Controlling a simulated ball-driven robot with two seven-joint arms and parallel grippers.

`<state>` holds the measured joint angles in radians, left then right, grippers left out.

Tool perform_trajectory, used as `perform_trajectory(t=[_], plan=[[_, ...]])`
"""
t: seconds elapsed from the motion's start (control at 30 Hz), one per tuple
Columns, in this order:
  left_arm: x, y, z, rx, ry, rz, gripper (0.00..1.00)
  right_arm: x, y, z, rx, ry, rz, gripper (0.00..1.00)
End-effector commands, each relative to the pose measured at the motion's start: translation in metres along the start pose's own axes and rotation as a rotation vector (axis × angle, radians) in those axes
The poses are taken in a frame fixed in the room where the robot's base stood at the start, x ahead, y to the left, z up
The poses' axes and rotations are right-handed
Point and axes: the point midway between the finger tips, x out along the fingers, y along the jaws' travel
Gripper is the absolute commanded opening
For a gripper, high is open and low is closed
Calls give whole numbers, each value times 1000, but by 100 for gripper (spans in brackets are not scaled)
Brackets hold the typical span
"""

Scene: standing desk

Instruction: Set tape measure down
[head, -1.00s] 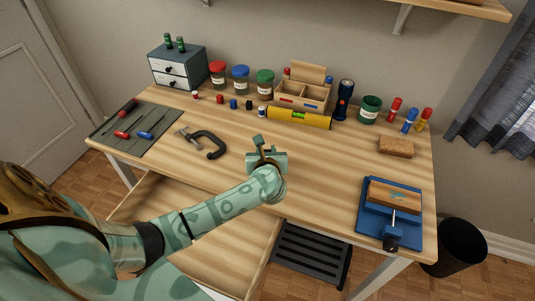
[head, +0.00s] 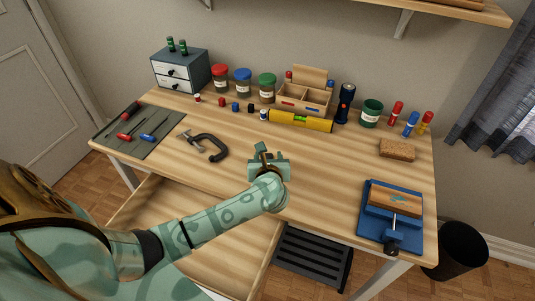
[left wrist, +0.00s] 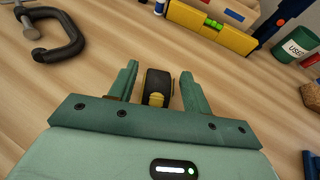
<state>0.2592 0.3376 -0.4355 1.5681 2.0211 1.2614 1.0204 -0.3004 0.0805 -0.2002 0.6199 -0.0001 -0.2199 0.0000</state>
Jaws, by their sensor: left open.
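The tape measure (left wrist: 157,88), black with yellow parts, sits between the two fingers of my left gripper (left wrist: 160,84) in the left wrist view. The fingers are open, with a narrow gap on each side of it. Wood desk top surrounds it in that view, and it appears to rest there, though its underside is hidden. In the head view my left gripper (head: 268,160) is low over the middle of the desk (head: 325,175), near its front edge. The tape measure cannot be made out clearly there. My right gripper is not in view.
A black C-clamp (head: 208,148) lies left of the gripper. A yellow level (head: 300,121) lies behind it, before a wooden organizer (head: 305,98). An open drawer (head: 160,200) juts out below. Desk right of the gripper is clear.

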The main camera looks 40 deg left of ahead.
Motion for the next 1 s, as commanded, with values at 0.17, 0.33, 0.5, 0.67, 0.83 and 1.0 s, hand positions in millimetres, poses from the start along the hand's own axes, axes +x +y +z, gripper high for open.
perform_trajectory(t=[0.17,0.33,0.5,0.67,0.83,1.0], plan=[[-47,0,5,-5,0,-2,49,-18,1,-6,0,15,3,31],[-81,0,3,-3,1,-1,49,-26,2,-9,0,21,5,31],[-99,0,2,-2,-1,0,49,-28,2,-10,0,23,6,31],[-102,0,1,-1,-1,1,49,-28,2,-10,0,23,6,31],[-102,0,1,-1,-1,1,49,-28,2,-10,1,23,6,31],[-108,0,17,-5,-9,-2,49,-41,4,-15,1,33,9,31]])
